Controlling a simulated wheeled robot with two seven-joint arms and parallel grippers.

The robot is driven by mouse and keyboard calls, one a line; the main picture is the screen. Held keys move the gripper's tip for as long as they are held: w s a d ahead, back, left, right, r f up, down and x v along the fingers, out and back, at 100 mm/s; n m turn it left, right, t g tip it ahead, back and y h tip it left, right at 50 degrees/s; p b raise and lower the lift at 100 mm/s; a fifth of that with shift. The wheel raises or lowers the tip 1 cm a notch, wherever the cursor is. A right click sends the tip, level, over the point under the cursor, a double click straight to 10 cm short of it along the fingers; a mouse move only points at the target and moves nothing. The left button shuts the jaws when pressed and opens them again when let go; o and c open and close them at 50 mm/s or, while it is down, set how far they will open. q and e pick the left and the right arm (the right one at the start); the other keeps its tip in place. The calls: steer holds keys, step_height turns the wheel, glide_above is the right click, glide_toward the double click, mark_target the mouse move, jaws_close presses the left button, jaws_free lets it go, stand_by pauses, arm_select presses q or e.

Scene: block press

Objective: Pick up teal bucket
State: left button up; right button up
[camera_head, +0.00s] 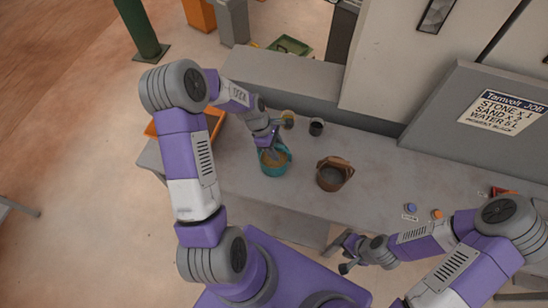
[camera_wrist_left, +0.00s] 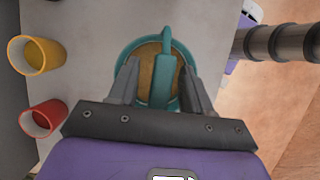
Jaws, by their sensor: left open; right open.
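The teal bucket (camera_head: 275,168) stands on the grey worktop at the left and holds sandy brown material. It also shows in the left wrist view (camera_wrist_left: 124,50), with its teal handle (camera_wrist_left: 165,80) reaching up between the fingers. My left gripper (camera_head: 270,152) is over the bucket; in the left wrist view its two fingers (camera_wrist_left: 160,82) are apart on either side of the handle. A gap shows between the handle and each finger. My right gripper (camera_head: 347,252) is open and empty off the front edge of the worktop, away from the bucket.
A brown bucket (camera_head: 332,176) stands right of the teal one. A dark cup (camera_head: 317,127) and a yellow cup (camera_wrist_left: 38,54) and red cup (camera_wrist_left: 43,118) are close by. An orange crate (camera_head: 213,120) lies at the left end. The worktop's middle right (camera_head: 385,175) is clear.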

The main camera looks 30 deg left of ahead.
arm_select(q)
steer(key=shift+c, duration=0.3)
jaws_close()
steer(key=shift+w+r, duration=0.1)
stand_by(1.0)
